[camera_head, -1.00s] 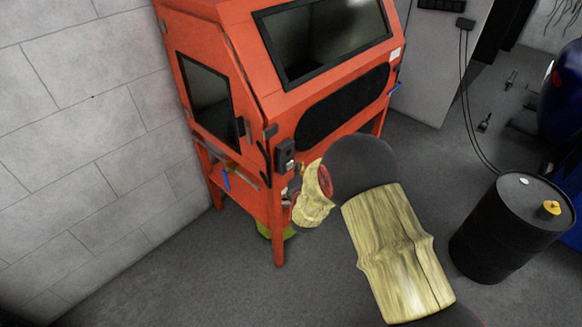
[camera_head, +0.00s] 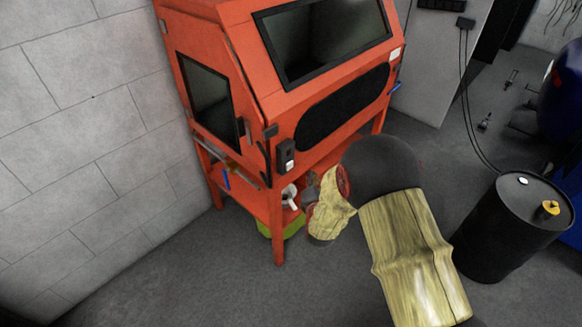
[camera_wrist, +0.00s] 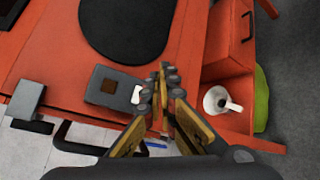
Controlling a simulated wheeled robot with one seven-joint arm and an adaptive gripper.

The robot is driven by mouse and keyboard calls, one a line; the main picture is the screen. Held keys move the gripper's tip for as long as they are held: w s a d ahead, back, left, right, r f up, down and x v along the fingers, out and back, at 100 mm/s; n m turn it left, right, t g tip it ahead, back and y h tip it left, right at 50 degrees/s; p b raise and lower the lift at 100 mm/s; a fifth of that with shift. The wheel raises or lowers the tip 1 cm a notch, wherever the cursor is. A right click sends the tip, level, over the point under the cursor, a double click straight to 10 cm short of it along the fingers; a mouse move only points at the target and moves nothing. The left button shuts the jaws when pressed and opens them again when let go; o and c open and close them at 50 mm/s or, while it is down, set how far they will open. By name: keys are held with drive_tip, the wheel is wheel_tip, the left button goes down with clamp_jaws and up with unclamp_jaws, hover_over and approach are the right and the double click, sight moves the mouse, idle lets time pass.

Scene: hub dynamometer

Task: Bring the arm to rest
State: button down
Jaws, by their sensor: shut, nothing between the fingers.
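My arm (camera_head: 408,250), with wood-patterned links and dark joints, reaches in from the bottom right in the head view. Its far end is bent in front of the orange cabinet (camera_head: 230,60), and the fingers are hidden or too small to make out there. In the wrist view my gripper (camera_wrist: 163,70) is shut and empty, its two fingers together. It points at the cabinet's front, beside the dark switch box (camera_wrist: 115,92). The switch box also shows in the head view (camera_head: 286,157). I cannot tell the exact gap between fingers and cabinet.
A white cup-like thing (camera_wrist: 221,101) sits on the cabinet's lower orange shelf, with a green container (camera_wrist: 261,100) beside it. A black drum (camera_head: 510,225) stands at the right. A block wall (camera_head: 80,130) closes the left. Grey floor (camera_head: 180,285) is clear in front.

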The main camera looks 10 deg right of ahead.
idle(0.4)
drive_tip(key=s+a+f+m+g+y, duration=0.1)
drive_tip(key=s+f+m+g, duration=0.4)
drive_tip(key=f, duration=0.4)
drive_tip(key=s+a+f+m+g+y, duration=0.1)
drive_tip(key=s+a+m+g, duration=0.25)
drive_tip(key=s+m, duration=0.4)
drive_tip(key=s+d+r+m, duration=0.1)
drive_tip(key=s+r+m, duration=0.4)
drive_tip(key=s+r, duration=0.8)
drive_tip(key=s+d+r+m+g, duration=0.1)
drive_tip(key=s+r+m, duration=0.4)
drive_tip(key=s+r, duration=0.7)
wheel_tip(320, 180, up, 9)
drive_tip(key=shift+s+d+r, duration=0.1)
drive_tip(key=shift+s+d, duration=0.3)
drive_tip(key=shift+d, duration=0.1)
